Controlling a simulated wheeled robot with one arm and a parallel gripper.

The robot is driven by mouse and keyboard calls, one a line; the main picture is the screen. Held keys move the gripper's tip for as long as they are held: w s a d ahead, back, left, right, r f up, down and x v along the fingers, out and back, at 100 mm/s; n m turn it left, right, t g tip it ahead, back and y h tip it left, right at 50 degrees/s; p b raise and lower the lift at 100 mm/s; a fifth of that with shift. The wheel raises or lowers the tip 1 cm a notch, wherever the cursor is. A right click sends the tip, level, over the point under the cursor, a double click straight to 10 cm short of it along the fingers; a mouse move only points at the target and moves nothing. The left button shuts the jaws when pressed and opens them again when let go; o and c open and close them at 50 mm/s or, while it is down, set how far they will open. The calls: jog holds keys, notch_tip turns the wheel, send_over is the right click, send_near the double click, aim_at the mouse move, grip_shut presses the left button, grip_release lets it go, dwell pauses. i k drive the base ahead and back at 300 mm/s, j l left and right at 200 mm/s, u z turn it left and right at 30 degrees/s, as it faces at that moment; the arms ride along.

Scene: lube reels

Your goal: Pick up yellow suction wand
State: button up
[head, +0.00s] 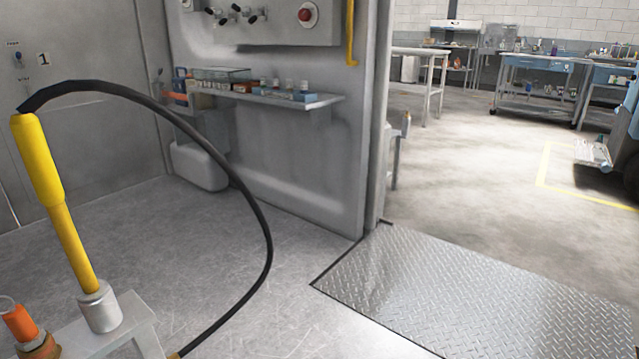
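The yellow suction wand (62,205) stands nearly upright at the left of the head view, leaning a little to the left. Its lower end sits in a silver cylindrical holder (99,308) on a small grey stand (125,330). A black hose (240,190) leaves the wand's top, arches to the right and comes down to the floor near the stand. My gripper is not in view.
An orange-topped fitting (20,322) stands left of the holder. A wall shelf (290,98) with small items and a white container (198,165) are behind. A tread plate (470,290) lies at the doorway. Workbenches (535,85) stand far back right. The floor between is clear.

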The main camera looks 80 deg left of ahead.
aim_at(27, 130)
jog(key=u, duration=3.8)
